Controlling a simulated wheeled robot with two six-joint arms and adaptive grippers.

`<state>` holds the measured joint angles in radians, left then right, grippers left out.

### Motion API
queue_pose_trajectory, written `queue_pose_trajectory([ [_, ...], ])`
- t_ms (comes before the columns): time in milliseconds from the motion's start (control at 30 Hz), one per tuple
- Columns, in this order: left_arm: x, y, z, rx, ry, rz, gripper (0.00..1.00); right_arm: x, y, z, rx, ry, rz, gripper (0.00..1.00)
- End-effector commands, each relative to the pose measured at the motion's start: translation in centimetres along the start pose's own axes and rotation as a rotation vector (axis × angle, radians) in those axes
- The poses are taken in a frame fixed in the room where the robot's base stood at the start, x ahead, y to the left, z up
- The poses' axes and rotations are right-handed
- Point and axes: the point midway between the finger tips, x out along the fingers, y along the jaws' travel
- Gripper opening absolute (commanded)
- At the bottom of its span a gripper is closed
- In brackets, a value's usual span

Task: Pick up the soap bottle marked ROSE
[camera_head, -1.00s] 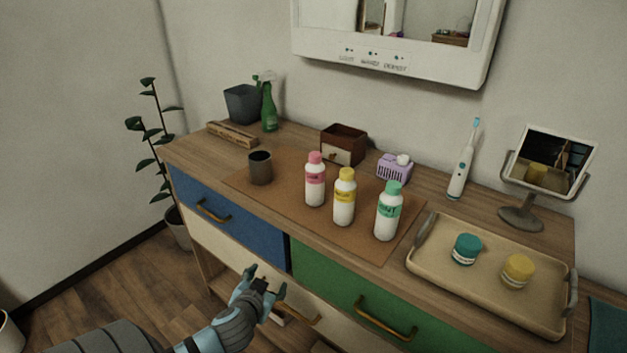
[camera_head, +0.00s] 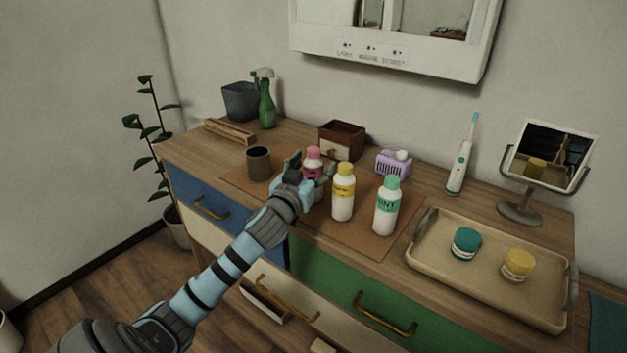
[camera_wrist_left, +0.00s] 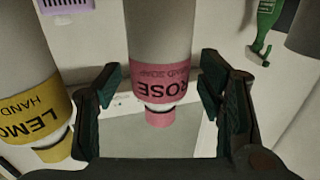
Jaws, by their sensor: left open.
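The ROSE soap bottle (camera_head: 313,154), white with a pink cap and label, stands on the brown mat (camera_head: 350,235). In the left wrist view it appears upside down, and its pink ROSE label (camera_wrist_left: 160,80) faces the camera. My left gripper (camera_head: 311,169) is open, with one finger on each side of the bottle. In the wrist view the fingers (camera_wrist_left: 160,88) flank the label, with a visible gap on the left; contact on the right is unclear. The gripper hides the bottle's lower part in the head view. My right gripper is not in view.
The yellow LEMON bottle (camera_head: 343,192) stands close at the right, then the green MINT bottle (camera_head: 387,206). A dark cup (camera_head: 258,163) is at the left, a wooden box (camera_head: 342,140) and purple soap holder (camera_head: 393,164) behind. A tray (camera_head: 440,266) with two jars is at the right.

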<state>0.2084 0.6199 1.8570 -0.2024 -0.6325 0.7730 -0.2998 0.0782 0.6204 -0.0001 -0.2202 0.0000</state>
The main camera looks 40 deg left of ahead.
Motion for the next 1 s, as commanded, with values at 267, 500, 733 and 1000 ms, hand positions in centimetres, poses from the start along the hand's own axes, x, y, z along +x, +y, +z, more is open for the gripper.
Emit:
queue_pose_trajectory([
  [267, 0.8, 0.0, 0.0, 0.001, 0.0, 0.001, 0.61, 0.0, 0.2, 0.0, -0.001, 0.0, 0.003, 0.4],
  [500, 0.7, 0.0, 0.0, 0.001, -0.001, 0.001, 0.23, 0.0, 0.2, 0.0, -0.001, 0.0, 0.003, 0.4],
  [733, 0.7, 0.0, 0.0, 0.0, 0.0, 0.001, 0.04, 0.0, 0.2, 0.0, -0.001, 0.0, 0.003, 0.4],
  [1000, 0.7, 0.0, -1.4, -0.001, 0.001, 0.001, 0.03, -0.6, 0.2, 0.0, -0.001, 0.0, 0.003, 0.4],
])
